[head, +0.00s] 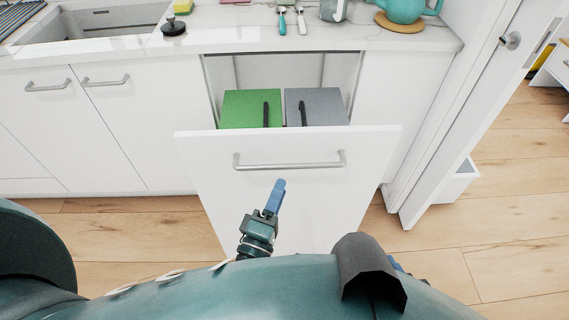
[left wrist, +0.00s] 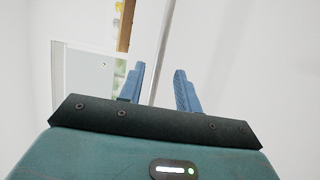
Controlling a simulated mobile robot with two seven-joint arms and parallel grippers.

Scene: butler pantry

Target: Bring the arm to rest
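My left gripper (head: 278,190) is in front of the pulled-out white drawer (head: 330,185), just below its metal bar handle (head: 290,165) in the head view. In the left wrist view the two blue fingers (left wrist: 158,85) stand apart with no object gripped. A thin grey bar or edge (left wrist: 165,50) shows between and beyond them; whether it is the handle I cannot tell. A small blue part (head: 397,264) at the lower right of the head view may belong to my right gripper; the rest is hidden behind my own body.
The open drawer holds a green-lidded bin (head: 245,108) and a grey-lidded bin (head: 320,105). Above is a counter (head: 230,35) with a teal teapot (head: 402,10), utensils and a sink (head: 95,22). An open door (head: 470,110) stands at right.

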